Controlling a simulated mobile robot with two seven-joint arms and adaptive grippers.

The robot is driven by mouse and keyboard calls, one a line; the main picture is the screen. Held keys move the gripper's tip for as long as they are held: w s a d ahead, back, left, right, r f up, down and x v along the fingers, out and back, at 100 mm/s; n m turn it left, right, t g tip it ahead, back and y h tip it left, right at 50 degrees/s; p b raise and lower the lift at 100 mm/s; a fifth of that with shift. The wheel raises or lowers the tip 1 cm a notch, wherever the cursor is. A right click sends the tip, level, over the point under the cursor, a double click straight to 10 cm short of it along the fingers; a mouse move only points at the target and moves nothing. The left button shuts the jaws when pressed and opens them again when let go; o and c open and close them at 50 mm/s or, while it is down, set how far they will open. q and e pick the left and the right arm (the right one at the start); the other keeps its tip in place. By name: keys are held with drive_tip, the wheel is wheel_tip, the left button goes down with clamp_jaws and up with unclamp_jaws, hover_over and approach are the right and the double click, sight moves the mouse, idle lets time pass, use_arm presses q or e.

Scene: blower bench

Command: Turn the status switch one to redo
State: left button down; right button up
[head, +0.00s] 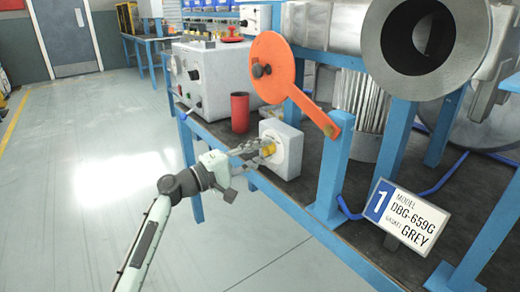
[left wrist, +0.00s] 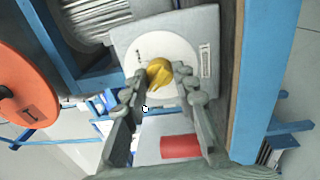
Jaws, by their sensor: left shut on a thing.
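The status switch is a pale box (head: 290,168) near the bench's front edge, with a yellow knob (head: 267,151) on its face. In the left wrist view the yellow knob (left wrist: 159,72) sits on a round white dial (left wrist: 180,50). My left gripper (head: 258,148) reaches in from the left and is shut on the knob. In the left wrist view its two fingers (left wrist: 161,77) lie on either side of the knob. The dial markings are too small to read. My right gripper is in neither view.
A red cylinder (head: 239,112) stands behind the switch. An orange disc with a handle (head: 271,68) hangs above it. A blue post (head: 333,170) and a sign reading DBG-659G, GREY (head: 410,216) are to the right. Open floor (head: 90,160) lies left of the bench.

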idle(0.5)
use_arm(q)
drive_tip(key=c, duration=1.2)
unclamp_jaws()
drive_tip(key=shift+a, duration=0.1)
drive_tip(key=v, duration=1.2)
